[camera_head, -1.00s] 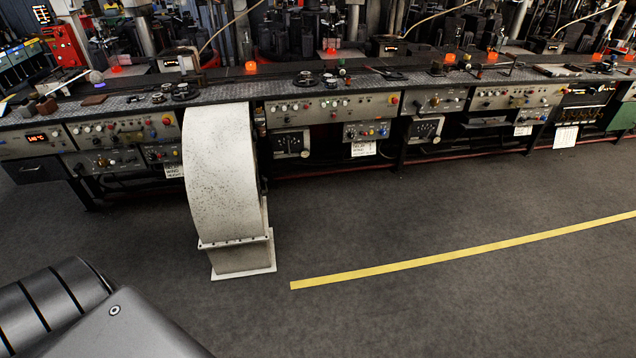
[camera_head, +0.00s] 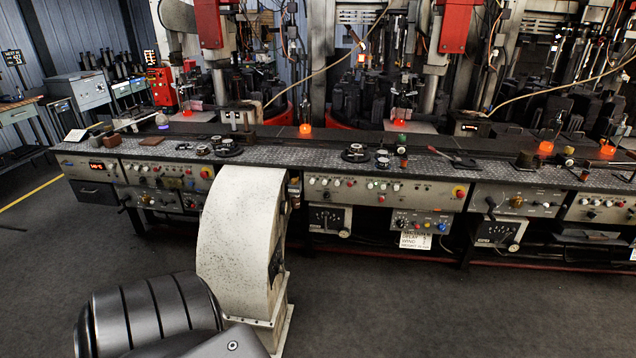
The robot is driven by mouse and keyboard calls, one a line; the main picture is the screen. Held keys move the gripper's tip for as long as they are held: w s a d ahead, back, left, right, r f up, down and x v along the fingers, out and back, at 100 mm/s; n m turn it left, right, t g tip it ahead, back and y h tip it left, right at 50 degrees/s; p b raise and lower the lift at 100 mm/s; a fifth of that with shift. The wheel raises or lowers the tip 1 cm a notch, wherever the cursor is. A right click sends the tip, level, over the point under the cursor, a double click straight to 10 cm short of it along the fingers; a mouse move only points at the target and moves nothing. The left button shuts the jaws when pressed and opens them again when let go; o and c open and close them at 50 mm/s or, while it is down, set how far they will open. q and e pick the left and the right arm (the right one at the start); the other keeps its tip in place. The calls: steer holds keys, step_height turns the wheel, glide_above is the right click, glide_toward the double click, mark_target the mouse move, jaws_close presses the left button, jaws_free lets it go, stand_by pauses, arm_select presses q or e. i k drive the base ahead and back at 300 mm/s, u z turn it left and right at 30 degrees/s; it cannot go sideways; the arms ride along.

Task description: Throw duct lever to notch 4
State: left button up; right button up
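A white, speckled, curved duct (camera_head: 238,228) stands in front of the bench and reaches down to the floor. A dark fitting (camera_head: 276,264) shows on its right side, too small to tell if it is a lever. I cannot tell which is the duct lever, and no notch numbers are readable. Neither gripper is in view; only a grey arm link of mine shows at lower left.
A long bench (camera_head: 282,156) with control panels and knobs runs across the view. Orange lamps (camera_head: 305,130) and loose parts sit on it, with machines behind. A paper tag (camera_head: 414,241) hangs below it. The grey floor (camera_head: 400,315) in front is clear right of the duct.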

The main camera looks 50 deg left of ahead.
mark_target(280, 261)
steer(key=i, duration=2.1)
steer(key=u, duration=2.05)
